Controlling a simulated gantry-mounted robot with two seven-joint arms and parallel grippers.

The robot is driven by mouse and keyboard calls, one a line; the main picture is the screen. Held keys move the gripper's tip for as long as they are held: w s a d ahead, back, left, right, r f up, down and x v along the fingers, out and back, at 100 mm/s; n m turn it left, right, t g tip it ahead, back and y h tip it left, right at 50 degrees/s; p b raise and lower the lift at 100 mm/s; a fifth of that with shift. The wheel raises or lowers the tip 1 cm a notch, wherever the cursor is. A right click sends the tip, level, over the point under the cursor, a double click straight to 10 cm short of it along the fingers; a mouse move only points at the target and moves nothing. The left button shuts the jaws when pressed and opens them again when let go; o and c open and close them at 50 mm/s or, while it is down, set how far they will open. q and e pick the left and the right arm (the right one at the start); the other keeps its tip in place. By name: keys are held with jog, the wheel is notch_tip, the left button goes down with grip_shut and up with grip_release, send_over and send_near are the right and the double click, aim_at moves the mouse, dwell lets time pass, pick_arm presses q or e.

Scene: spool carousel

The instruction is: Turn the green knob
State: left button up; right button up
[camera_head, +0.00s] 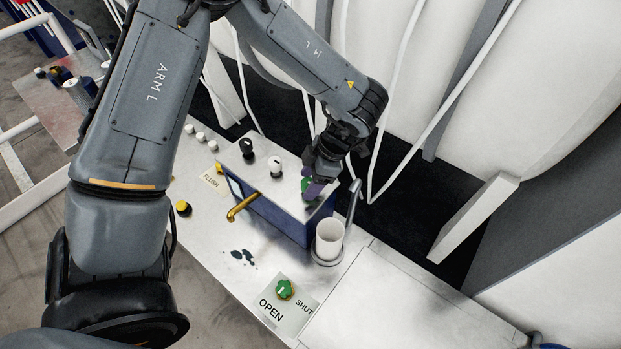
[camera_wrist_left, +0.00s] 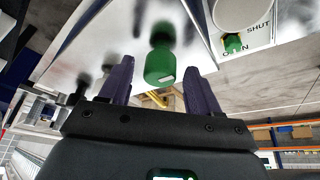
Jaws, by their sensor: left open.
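My left gripper (camera_head: 314,190) is open over the top of the blue-sided box (camera_head: 272,214). A green knob (camera_head: 305,184) on that box is partly hidden by the gripper in the head view. In the left wrist view this green knob (camera_wrist_left: 160,64) shows between the tips of the two purple fingers, with a gap on each side; I cannot tell how deep it sits between them. A second green knob (camera_head: 285,289) sits on a plate marked OPEN and SHUT, apart from the gripper, and it also shows in the left wrist view (camera_wrist_left: 232,42). My right gripper is not in view.
Black and white knobs (camera_head: 276,164) stand on the box near the gripper. A brass spout (camera_head: 242,206) sticks out of its front. A white cup (camera_head: 329,240) stands by the box's right end. Dark spots mark the metal bench (camera_head: 222,262). White tubes hang behind.

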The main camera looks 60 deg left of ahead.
pick_arm(q)
jog(key=shift+w+r, duration=0.1)
jog(key=shift+r, duration=0.05)
jog(key=p+v, duration=0.1)
jog(key=v, duration=0.9)
jog(key=shift+r, duration=0.25)
jog(key=shift+d, duration=0.1)
